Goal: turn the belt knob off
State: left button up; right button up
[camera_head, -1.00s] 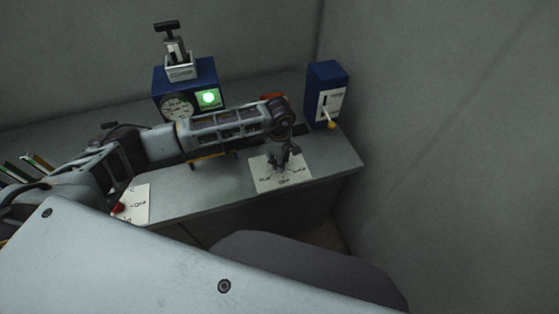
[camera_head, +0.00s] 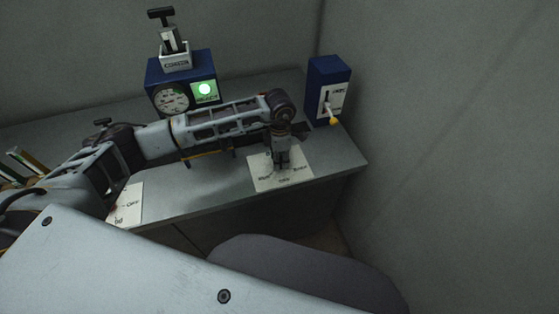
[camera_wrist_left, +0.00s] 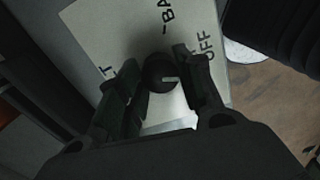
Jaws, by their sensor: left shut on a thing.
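A dark round knob (camera_wrist_left: 160,74) with a pale notch mark sits on a white label plate (camera_wrist_left: 105,35) in the left wrist view. The plate carries "OFF" at right, "BA…" at the top and a word ending in "T" at left. My left gripper (camera_wrist_left: 162,88) has its fingers on both sides of the knob and is shut on it. In the head view the left gripper (camera_head: 281,163) points down onto the white plate (camera_head: 298,180) near the desk's front edge, and hides the knob there. My right gripper is not in view.
A blue box with a gauge (camera_head: 171,99) and a lit green screen (camera_head: 205,90) stands at the back. A blue lever box (camera_head: 327,75) with a yellow-tipped lever stands at the right near the wall. Another white plate (camera_head: 128,207) lies front left. A dark rounded seat (camera_head: 300,270) is in front.

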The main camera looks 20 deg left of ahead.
pick_arm(q)
jog(key=shift+w+n+b, duration=0.1)
jog(key=shift+n+b, duration=0.45)
jog(key=shift+n, duration=0.55)
jog(key=shift+n+b, duration=0.4)
jog(key=shift+n, duration=0.6)
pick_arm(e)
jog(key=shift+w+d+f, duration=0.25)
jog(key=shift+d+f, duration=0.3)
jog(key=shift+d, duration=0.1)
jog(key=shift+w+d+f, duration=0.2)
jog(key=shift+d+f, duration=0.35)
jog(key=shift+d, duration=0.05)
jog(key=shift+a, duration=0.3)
pick_arm(q)
jog(key=o, duration=1)
jog(key=shift+o, duration=0.2)
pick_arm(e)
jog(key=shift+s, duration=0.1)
pick_arm(q)
jog(key=shift+r, duration=0.1)
notch_tip(320, 180, up, 12)
